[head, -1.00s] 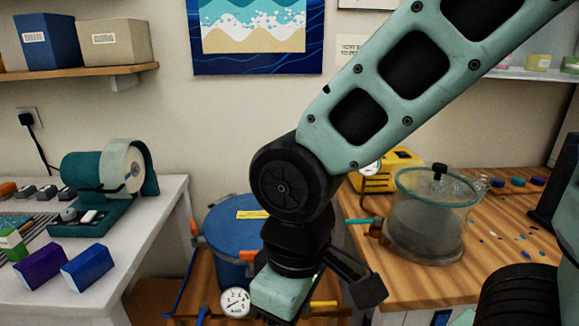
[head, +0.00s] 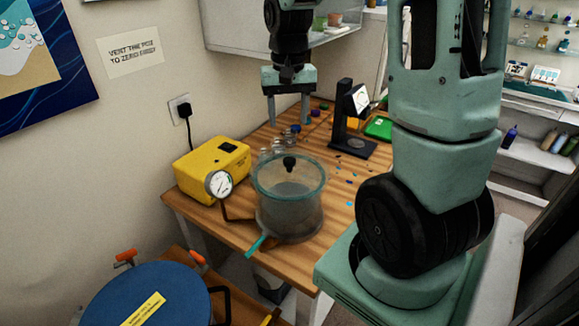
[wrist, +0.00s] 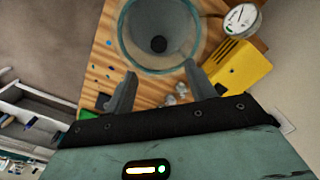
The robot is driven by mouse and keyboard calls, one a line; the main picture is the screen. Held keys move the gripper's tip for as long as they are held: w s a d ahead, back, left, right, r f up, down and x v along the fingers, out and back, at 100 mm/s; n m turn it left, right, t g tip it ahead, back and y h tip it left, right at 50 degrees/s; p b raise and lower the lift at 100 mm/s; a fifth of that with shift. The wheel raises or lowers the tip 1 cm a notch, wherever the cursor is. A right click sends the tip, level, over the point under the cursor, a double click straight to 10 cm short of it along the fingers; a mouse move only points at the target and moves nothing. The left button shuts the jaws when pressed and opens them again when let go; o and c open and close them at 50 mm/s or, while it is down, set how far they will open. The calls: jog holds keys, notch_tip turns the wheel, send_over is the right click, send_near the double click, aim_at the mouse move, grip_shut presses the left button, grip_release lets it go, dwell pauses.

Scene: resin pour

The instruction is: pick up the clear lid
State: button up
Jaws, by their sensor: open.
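The clear lid (head: 272,178) lies on the round clear chamber (head: 290,218), with a teal rim around the top and a black knob at its centre. In the wrist view the lid (wrist: 182,40) is ahead of the fingers, its near rim between or just beyond the tips. My gripper (head: 288,120) is open and empty, pointing down above the table, behind the chamber in the head view. It also shows in the wrist view (wrist: 160,70), with the knob visible beyond the gap. I cannot tell its exact height above the lid.
A yellow pump (head: 212,168) with a round gauge (head: 219,184) stands left of the chamber. A black stand (head: 350,125) and a green tray (head: 379,127) are right and behind. Small jars sit behind the chamber. A blue drum (head: 150,295) is front left.

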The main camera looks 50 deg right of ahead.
jog(key=p, duration=0.2)
send_over(289, 159)
jog(key=f, duration=0.8)
jog(key=shift+a, duration=0.2)
jog(key=shift+s+d+f+p, duration=0.15)
jog(key=shift+f+p, duration=0.8)
jog(key=shift+f, duration=1.75)
grip_shut()
